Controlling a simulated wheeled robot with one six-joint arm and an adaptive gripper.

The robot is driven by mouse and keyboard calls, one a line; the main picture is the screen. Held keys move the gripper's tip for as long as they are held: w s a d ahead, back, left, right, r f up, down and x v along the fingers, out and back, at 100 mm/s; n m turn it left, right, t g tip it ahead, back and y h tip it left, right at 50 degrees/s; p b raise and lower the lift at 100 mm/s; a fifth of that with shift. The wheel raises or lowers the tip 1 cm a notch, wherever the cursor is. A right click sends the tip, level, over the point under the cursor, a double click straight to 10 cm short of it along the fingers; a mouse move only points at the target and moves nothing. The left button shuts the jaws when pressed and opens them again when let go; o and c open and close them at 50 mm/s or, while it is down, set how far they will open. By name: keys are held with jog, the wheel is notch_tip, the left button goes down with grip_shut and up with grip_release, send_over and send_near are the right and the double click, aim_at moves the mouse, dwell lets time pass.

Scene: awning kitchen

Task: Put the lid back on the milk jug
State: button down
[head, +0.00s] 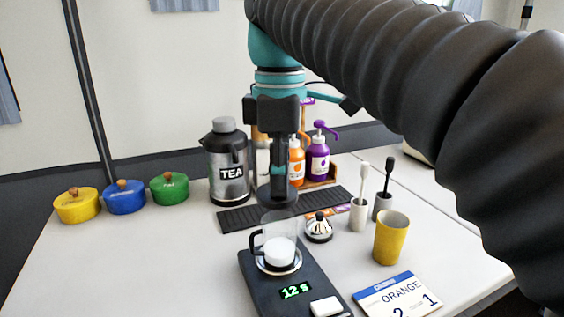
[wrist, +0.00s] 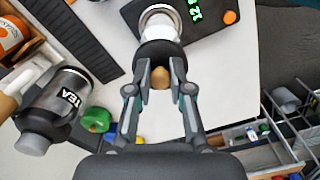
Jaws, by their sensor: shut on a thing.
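A clear glass jug (head: 279,240) with white milk in it and a dark handle stands upright on a black scale (head: 252,270). My gripper (head: 278,165) is above the jug, pointing down. It is shut on the wooden knob (wrist: 160,77) of a dark round lid (head: 277,196). In the wrist view the lid (wrist: 157,53) covers part of the jug (wrist: 159,22). The lid is level and above the jug's rim; the head view does not clearly show the size of the gap. The knob is hidden in the head view.
The scale's display (head: 296,291) is lit green. A steel TEA flask (head: 227,165) stands behind on the left. A dark drip mat (head: 240,219), a small silver-topped pot (head: 319,228) and a yellow cup (head: 391,238) are nearby. The left counter front is clear.

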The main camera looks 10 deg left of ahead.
aim_at(282, 203)
jog(key=shift+f+b, duration=1.35)
jog(key=shift+f, duration=0.85)
jog(key=shift+d+p, duration=0.15)
jog(key=shift+p, duration=0.35)
jog(key=shift+f+p, duration=0.15)
jog(key=shift+p, duration=0.2)
dwell(1.3)
jog(key=c, duration=1)
grip_release()
jog(key=shift+o, duration=0.4)
jog(key=o, duration=0.4)
jog(key=shift+o, duration=0.2)
